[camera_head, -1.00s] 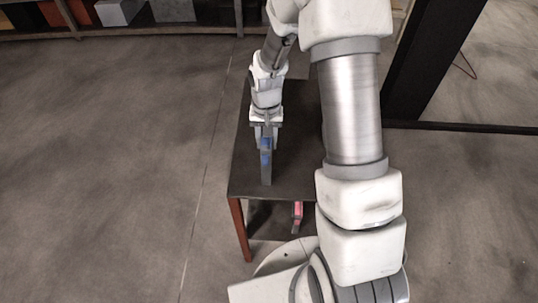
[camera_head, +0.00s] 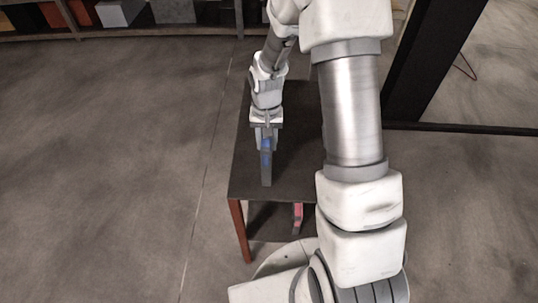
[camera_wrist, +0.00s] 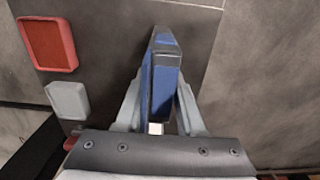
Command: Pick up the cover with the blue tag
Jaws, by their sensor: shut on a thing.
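The cover with the blue tag (camera_head: 266,168) is a narrow grey piece with a blue patch on it. It stands on edge over the dark table top (camera_head: 243,180) near its front edge. It also shows in the wrist view (camera_wrist: 165,75), blue and dark grey, between the two fingers. My gripper (camera_head: 266,144) points down and is shut on the cover; its fingers press the cover from both sides in the wrist view (camera_wrist: 158,112). I cannot tell whether the cover's lower end touches the table.
A red and grey piece (camera_head: 298,216) is on the lower shelf of the table. In the wrist view a red block (camera_wrist: 47,44) and a light grey block (camera_wrist: 68,99) lie to the left. Shelves with boxes (camera_head: 118,12) stand at the back left. The floor at left is clear.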

